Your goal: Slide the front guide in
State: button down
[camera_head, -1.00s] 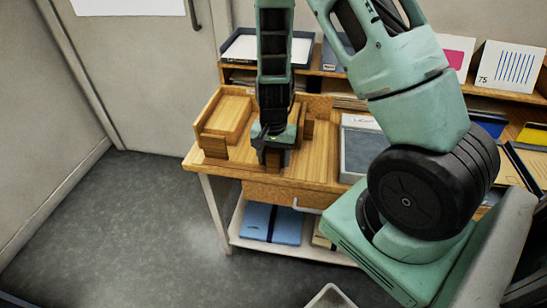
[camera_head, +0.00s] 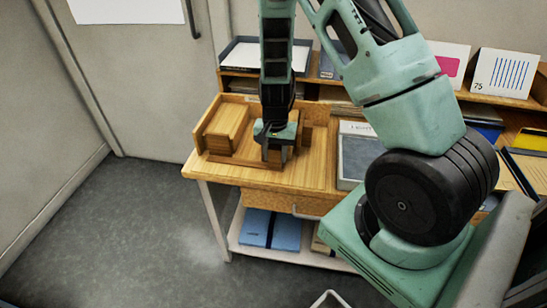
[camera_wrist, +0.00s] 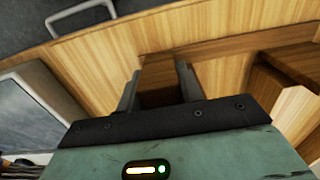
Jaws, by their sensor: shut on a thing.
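The front guide (camera_wrist: 160,92) is a small dark-brown wooden block. In the wrist view it sits between the two fingers of my gripper (camera_wrist: 158,86), which is shut on it. In the head view my gripper (camera_head: 275,152) points down over the wooden jig on the tabletop, right of a lighter wood block (camera_head: 228,122) in the jig's left part. The fingers and hand hide much of the guide there. I cannot tell whether the guide touches its neighbours.
A grey-topped box (camera_head: 358,156) stands right of the jig. A drawer with a metal handle (camera_wrist: 72,15) is under the table's front edge (camera_head: 300,204). Blue folders (camera_head: 270,228) lie on the shelf below. Bare tabletop (camera_head: 315,172) shows between jig and box.

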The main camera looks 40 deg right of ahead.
jog(key=shift+w+d, duration=0.2)
jog(key=c, duration=0.9)
grip_release()
jog(key=shift+r, duration=0.1)
notch_tip(320, 180, up, 17)
jog(key=shift+s+r+p, duration=0.1)
jog(key=shift+p, duration=0.5)
